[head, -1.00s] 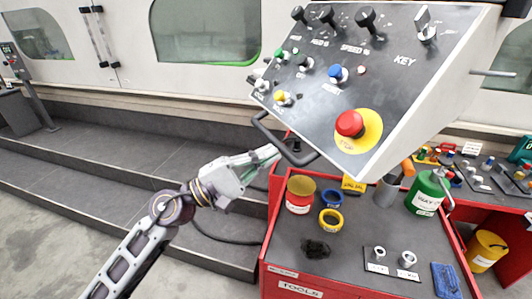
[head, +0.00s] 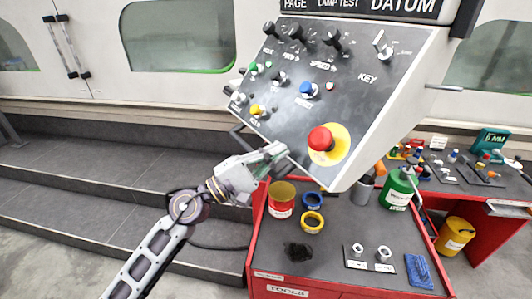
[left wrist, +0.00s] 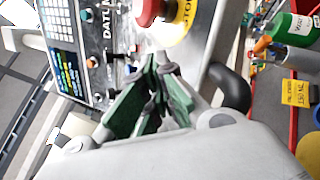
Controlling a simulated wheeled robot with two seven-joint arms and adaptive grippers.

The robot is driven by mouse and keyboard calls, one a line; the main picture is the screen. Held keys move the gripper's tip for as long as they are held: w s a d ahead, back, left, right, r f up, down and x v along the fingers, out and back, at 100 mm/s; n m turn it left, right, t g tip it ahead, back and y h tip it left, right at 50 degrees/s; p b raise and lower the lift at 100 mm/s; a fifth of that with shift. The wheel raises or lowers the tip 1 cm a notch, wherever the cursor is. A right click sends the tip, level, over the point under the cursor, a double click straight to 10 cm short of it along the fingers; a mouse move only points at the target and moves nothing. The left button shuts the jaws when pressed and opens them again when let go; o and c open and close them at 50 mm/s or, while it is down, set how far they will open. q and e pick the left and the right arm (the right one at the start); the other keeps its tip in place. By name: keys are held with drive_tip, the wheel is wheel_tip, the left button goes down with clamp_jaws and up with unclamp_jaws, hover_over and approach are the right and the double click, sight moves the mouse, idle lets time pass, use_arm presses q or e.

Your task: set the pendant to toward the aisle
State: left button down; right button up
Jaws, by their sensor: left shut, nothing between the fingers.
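The pendant (head: 335,85) is a grey-white box with a dark sloped panel. It carries a red stop button (head: 321,139) on a yellow disc, a key switch and several knobs. A dark bar handle (head: 238,136) runs along its lower left edge, partly hidden by my gripper. My left gripper (head: 281,153) is shut and empty at that lower edge, overlapping the handle in the picture; I cannot tell if it touches. In the left wrist view, the green-padded fingers (left wrist: 160,97) lie before the panel, with the dark handle (left wrist: 232,88) beside them. My right gripper is not in view.
A red tool cart (head: 330,240) stands below the pendant with a tin (head: 282,200), rings and a green bottle (head: 397,190). A red bench (head: 470,195) is at the right. Grey steps (head: 90,180) run behind at the left.

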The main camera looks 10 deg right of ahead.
use_arm(q)
drive_tip(key=d+p, duration=0.1)
drive_tip(key=s+d+r+p, duration=0.1)
drive_tip(key=d+r+p, duration=0.1)
drive_tip(key=shift+s+d+r, duration=0.1)
drive_tip(key=shift+s+d, duration=0.05)
drive_tip(key=shift+s, duration=0.1)
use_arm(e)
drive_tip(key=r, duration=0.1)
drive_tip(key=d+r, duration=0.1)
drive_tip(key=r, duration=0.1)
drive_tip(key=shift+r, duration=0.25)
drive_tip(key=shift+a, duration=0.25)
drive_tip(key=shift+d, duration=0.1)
